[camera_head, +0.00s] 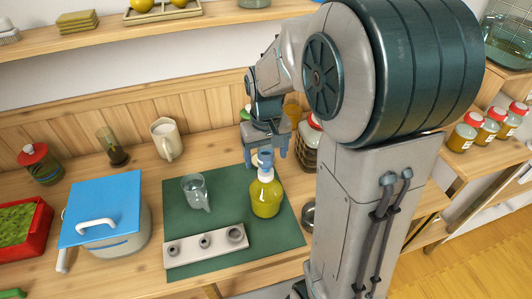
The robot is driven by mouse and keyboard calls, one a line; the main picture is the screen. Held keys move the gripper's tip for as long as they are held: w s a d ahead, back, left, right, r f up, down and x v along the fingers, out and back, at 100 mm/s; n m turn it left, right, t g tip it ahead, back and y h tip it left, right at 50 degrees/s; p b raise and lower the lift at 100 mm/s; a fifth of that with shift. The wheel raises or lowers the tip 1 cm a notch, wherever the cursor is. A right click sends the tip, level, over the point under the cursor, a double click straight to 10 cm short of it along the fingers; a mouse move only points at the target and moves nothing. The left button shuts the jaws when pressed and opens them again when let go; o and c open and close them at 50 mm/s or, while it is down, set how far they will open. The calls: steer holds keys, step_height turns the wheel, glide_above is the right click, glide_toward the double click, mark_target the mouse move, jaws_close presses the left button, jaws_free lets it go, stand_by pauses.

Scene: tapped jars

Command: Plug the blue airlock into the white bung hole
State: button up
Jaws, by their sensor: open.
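A round bottle of yellow-green liquid (266,198) stands upright on the dark green mat (180,212). A pale, whitish bung (265,176) shows at its neck, and the blue airlock (265,160) stands upright just above it. The airlock seems to sit in the bung; its lower end is too small to tell how deep. My gripper (265,157) points down over the bottle. Its fingers are open, one on each side of the airlock, and I cannot tell whether either touches it.
A pale block with several round sockets (180,251) and a clear glass mug (195,191) share the mat. A pot with a blue lid (102,208) stands left. A cream pitcher (167,139) stands behind. A red-lidded jar (307,155) is close right of my gripper.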

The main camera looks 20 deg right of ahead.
steer(key=shift+r, duration=0.1)
stand_by(0.3)
steer(key=shift+r+p, duration=1.75)
steer(key=shift+r, duration=0.45)
step_height(320, 180, up, 14)
steer(key=b, duration=0.1)
steer(key=shift+f, duration=0.15)
stand_by(1.1)
steer(key=s+f+t, duration=0.2)
steer(key=s+f, duration=0.2)
steer(key=s, duration=0.3)
steer(key=s+f+m+t, duration=0.1)
steer(key=s+f, duration=0.3)
steer(key=s, duration=0.3)
steer(key=shift+f+t, duration=0.2)
steer(key=shift+t, duration=0.2)
